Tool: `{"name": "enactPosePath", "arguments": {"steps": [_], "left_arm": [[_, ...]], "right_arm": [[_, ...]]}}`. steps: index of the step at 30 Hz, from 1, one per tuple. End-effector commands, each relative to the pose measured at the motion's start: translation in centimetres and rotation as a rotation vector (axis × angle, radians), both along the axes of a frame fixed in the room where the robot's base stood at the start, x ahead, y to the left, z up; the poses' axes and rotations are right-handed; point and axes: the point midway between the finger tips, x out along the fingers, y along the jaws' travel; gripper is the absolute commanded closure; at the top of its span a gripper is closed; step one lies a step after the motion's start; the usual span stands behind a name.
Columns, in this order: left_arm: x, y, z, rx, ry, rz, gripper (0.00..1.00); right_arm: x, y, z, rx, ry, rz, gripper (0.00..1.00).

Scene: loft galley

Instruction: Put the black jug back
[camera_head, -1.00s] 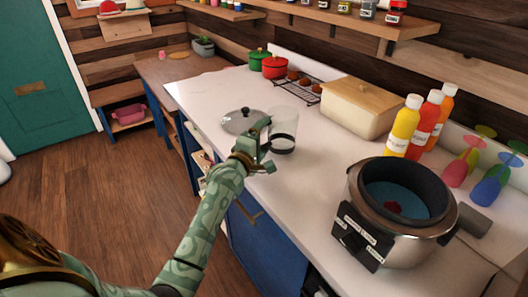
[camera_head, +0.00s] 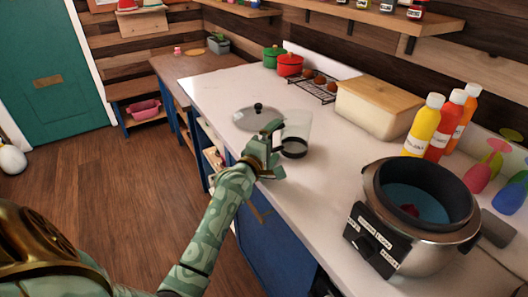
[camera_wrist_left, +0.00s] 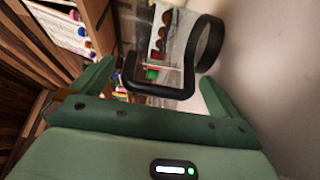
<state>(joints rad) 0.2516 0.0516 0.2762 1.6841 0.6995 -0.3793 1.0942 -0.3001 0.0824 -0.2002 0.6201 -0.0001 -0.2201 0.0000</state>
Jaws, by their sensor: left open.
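The jug (camera_head: 299,125) is clear with a black band at its base and a black handle. It stands upright on the white counter. My left gripper (camera_head: 270,150) is at its near left side, low over the counter edge. In the left wrist view the jug (camera_wrist_left: 209,42) lies ahead, with its black handle between the two green fingers of the open left gripper (camera_wrist_left: 157,78). I cannot tell whether either finger touches the handle. My right gripper is not in view.
A glass lid (camera_head: 258,117) lies just behind the jug. A bread box (camera_head: 376,108), sauce bottles (camera_head: 422,126) and a large cooker (camera_head: 415,213) stand to the right. Red (camera_head: 290,65) and green pots sit at the back. The counter between jug and cooker is clear.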

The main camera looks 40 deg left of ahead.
Motion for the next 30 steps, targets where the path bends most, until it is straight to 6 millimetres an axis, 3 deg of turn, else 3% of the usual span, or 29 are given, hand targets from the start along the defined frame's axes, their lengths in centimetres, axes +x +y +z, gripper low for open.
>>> {"name": "enactPosePath", "arguments": {"steps": [9, 15, 30], "left_arm": [[-7.4, -0.7, 0.3, 0.000, 0.001, 0.000, 0.00], [-10.3, -1.0, 0.2, 0.000, -0.001, -0.001, 0.00], [-11.0, -1.1, 0.1, 0.000, -0.001, 0.000, 0.00]], "right_arm": [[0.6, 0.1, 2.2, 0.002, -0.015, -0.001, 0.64], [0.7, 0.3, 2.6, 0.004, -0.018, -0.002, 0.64], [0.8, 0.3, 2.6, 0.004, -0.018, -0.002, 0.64]]}}
